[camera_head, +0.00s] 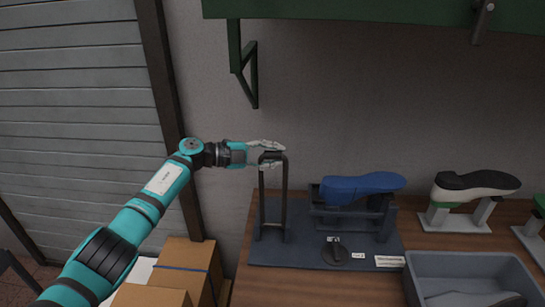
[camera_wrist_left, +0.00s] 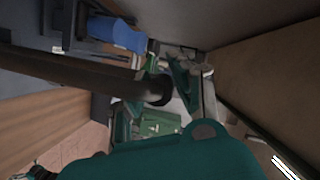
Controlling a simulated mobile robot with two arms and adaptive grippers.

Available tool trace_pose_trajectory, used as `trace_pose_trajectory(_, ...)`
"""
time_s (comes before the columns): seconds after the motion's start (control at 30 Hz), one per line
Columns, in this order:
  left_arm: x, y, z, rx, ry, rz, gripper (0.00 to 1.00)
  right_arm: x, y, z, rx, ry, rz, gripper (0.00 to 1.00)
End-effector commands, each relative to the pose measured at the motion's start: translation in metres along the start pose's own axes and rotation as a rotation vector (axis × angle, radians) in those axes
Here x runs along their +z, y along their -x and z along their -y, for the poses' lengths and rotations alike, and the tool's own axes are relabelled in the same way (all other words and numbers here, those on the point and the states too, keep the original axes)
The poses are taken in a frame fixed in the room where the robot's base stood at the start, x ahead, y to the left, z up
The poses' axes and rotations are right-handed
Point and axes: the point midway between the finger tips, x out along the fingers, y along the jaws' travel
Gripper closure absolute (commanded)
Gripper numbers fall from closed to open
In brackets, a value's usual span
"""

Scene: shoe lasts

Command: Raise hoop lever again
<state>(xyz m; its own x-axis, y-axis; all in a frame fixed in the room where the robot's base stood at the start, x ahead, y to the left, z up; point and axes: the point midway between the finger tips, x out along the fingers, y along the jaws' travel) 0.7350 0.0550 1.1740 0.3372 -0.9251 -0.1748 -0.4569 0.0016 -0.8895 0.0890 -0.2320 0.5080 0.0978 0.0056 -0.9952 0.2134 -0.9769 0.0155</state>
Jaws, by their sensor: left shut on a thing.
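The hoop lever (camera_head: 284,200) is a dark upright hoop on the left of a dark base plate (camera_head: 267,255). My left gripper (camera_head: 268,155) is shut on the top bar of the hoop, which stands upright. In the left wrist view the hoop's dark bars (camera_wrist_left: 80,72) run in from the left to the gripper's fingers (camera_wrist_left: 165,95). Beside the hoop, a blue shoe last (camera_head: 360,187) rests on a dark stand on the same plate; it also shows in the wrist view (camera_wrist_left: 117,33). My right gripper is not in view.
A black round knob (camera_head: 335,252) sits on the plate's front. A grey bin (camera_head: 470,264) is front right on the wooden table (camera_head: 320,285). Cardboard boxes (camera_head: 185,262) stand left. A green shelf (camera_head: 380,20) hangs above.

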Motion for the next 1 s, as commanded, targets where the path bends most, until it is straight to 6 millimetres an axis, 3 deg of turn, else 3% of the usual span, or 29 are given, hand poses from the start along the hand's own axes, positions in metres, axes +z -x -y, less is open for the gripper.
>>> trace_pose_trajectory(0.37,0.001,0.000,0.005,-0.010,-0.003,0.005,1.00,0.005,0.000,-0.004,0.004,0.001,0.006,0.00)
trace_pose_trajectory(0.4,0.001,0.000,0.005,-0.010,-0.003,0.005,0.72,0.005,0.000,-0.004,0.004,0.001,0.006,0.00)
trace_pose_trajectory(0.57,0.000,0.000,0.004,-0.007,-0.002,0.004,0.53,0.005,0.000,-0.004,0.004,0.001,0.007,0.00)
trace_pose_trajectory(0.87,0.001,0.001,0.001,-0.004,-0.001,0.003,0.53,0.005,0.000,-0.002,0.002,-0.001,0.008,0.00)
trace_pose_trajectory(1.0,0.002,0.013,0.001,-0.004,-0.001,0.005,0.53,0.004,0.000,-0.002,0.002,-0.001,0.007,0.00)
